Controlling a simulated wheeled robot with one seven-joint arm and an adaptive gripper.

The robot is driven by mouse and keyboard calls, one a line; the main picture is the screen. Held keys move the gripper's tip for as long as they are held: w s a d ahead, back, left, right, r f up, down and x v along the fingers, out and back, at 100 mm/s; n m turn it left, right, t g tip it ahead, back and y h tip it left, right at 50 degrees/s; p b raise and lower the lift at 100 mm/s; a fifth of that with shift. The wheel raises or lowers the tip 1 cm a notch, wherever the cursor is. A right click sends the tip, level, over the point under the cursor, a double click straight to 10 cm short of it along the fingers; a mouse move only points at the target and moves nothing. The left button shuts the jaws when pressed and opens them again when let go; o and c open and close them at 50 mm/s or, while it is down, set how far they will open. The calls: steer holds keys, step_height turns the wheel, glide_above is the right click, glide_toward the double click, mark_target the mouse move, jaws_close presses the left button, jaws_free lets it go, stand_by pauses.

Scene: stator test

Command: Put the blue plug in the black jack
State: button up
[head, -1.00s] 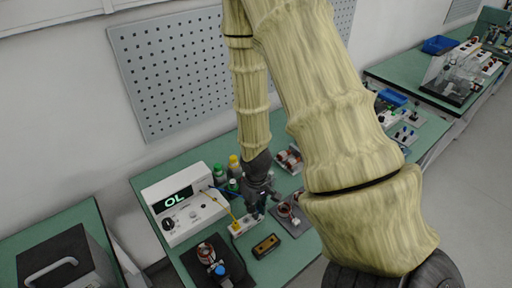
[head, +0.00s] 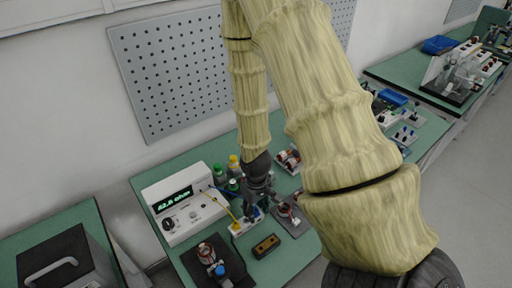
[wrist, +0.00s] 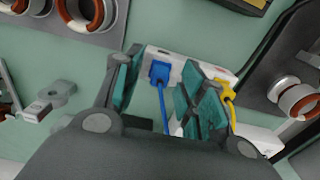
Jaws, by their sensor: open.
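The blue plug (wrist: 160,72) sits in the white jack box (wrist: 205,66) in the wrist view, its blue cable hanging from it. The jack under it is covered, so its colour cannot be told. A yellow plug (wrist: 226,88) sits in the same box to the right. My gripper (wrist: 165,88) is open, its teal fingers apart on either side of the blue plug, with gaps showing. In the head view my gripper (head: 258,208) is low over the white box (head: 240,229), partly hiding it.
The white meter (head: 185,208) stands left of the box and shows a reading in ohms. A black-and-yellow device (head: 265,246) lies in front. Dark mats with copper-wound stators (wrist: 300,101) lie on both sides. Bottles (head: 233,165) stand behind.

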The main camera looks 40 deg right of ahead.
step_height(320, 180, up, 12)
stand_by(1.0)
